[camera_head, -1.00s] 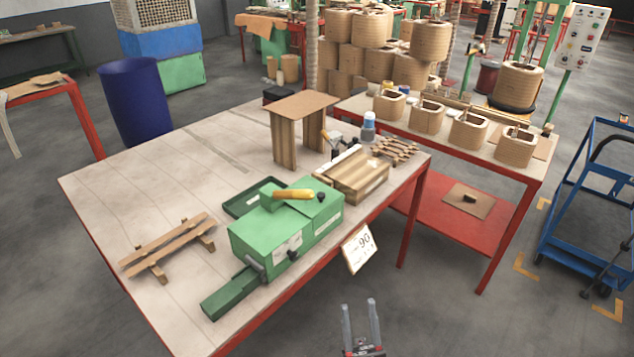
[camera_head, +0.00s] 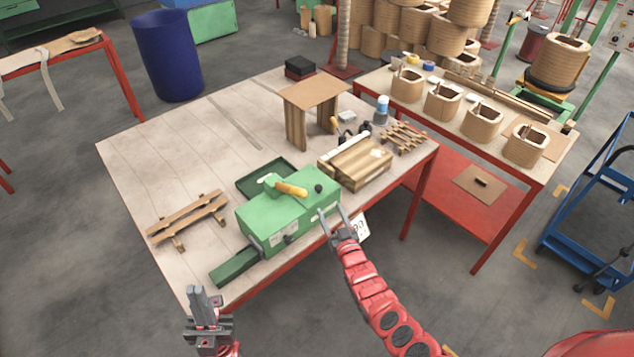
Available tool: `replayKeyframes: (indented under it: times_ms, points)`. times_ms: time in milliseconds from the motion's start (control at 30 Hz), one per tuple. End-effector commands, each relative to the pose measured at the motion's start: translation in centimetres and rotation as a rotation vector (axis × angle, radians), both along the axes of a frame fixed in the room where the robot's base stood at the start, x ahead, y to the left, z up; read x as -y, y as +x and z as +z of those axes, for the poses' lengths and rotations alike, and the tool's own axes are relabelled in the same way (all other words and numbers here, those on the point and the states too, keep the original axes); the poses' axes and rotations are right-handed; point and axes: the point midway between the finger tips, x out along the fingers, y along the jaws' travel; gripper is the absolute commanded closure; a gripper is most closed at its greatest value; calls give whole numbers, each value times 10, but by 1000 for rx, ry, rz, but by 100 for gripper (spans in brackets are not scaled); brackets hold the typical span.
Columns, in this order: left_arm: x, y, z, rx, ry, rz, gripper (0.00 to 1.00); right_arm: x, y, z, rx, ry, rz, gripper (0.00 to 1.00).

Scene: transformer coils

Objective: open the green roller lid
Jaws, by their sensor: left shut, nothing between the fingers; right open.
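The green roller box (camera_head: 262,228) sits on the wooden-topped table near its front edge. Its green lid (camera_head: 300,208) forms the top face and looks closed. A dark knob (camera_head: 319,188) and a yellow-handled tool (camera_head: 290,189) with a green part are on top. My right gripper (camera_head: 332,212) is open, with its fingers pointing at the box's front right end; whether they touch it I cannot tell. My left gripper (camera_head: 203,290) is shut and empty, in front of the table's front left corner, apart from the box.
A green tray (camera_head: 252,184) lies behind the box and a green ledge (camera_head: 235,266) extends from its left end. A slatted wooden piece (camera_head: 187,216) lies at left. A wooden block (camera_head: 355,168) and a small wooden stand (camera_head: 316,92) are to the right and behind.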

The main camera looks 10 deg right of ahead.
Motion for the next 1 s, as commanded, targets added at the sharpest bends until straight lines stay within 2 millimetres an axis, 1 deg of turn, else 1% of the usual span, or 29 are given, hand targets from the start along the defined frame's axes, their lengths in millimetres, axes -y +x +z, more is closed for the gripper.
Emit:
replayKeyframes:
  times_ms: [33, 100, 300, 367, 500, 533, 633, 700, 800, 1000]
  points:
    - [0, 0, -20, 0, 0, 0, 100, -5, 8, -9, 7, -2, 5, 36]
    - [0, 0, -35, 0, 0, 0, 100, -7, 20, -11, 4, -4, 5, 36]
    - [0, 0, -73, 0, 0, 0, 100, -15, 54, -11, 4, -4, 5, 36]
    - [0, 0, -83, 0, 0, 0, 100, -18, 64, -8, 9, -4, 6, 36]
    - [0, 0, -104, 0, 0, 0, 100, -23, 85, -7, 7, -3, 4, 36]
    - [0, 0, -109, 0, 0, 0, 100, -25, 90, -6, 10, -4, 5, 36]
    - [0, 0, -122, 0, 0, 0, 100, -28, 102, -9, 3, -4, 6, 36]
    - [0, 0, -131, 0, 0, 0, 100, -30, 112, -6, 6, -4, 5, 36]
    - [0, 0, -141, 0, 0, 0, 100, -33, 123, -7, 3, -3, 5, 36]
    - [0, 0, -153, 0, 0, 0, 100, -35, 138, -4, 2, 0, 2, 36]
